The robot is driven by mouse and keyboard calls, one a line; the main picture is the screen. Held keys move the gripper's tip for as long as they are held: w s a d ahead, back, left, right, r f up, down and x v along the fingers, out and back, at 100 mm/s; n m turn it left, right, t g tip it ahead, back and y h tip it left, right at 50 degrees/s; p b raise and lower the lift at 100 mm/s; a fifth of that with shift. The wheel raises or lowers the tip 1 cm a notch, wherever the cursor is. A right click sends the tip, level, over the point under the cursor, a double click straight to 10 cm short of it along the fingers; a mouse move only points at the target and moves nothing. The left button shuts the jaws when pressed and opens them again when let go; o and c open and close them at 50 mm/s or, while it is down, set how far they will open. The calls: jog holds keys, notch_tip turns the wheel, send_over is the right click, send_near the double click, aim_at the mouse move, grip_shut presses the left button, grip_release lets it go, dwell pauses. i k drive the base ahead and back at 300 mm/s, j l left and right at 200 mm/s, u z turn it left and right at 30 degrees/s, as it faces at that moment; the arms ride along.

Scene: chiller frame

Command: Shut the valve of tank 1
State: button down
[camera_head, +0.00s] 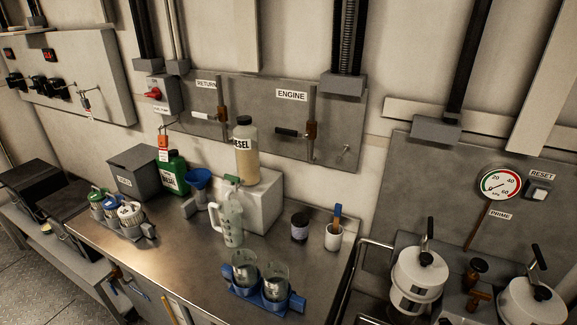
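No label reading "tank 1" is legible, so I cannot tell which valve belongs to it. On the grey wall panel, a valve with a white lever (203,116) sits under the RETURN label, its lever roughly horizontal. A valve with a black lever (288,132) sits under the ENGINE label, also roughly horizontal. At bottom right stand two white lidded vessels, one nearer the middle (419,275) and one at the right edge (528,303), each with a black upright handle. My gripper is not in view.
The metal bench (180,250) holds a DIESEL bottle (246,157) on a white block, a green canister (174,174), a clear jug (231,221), a blue holder with two glass jars (262,292) and small cups. A gauge (499,185) hangs above the vessels.

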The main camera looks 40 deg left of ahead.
aim_at(112, 287)
jog(key=j+u, duration=0.1)
jog(key=u, duration=2)
jog(key=i+j+u, duration=0.45)
jog(key=i+j, duration=0.1)
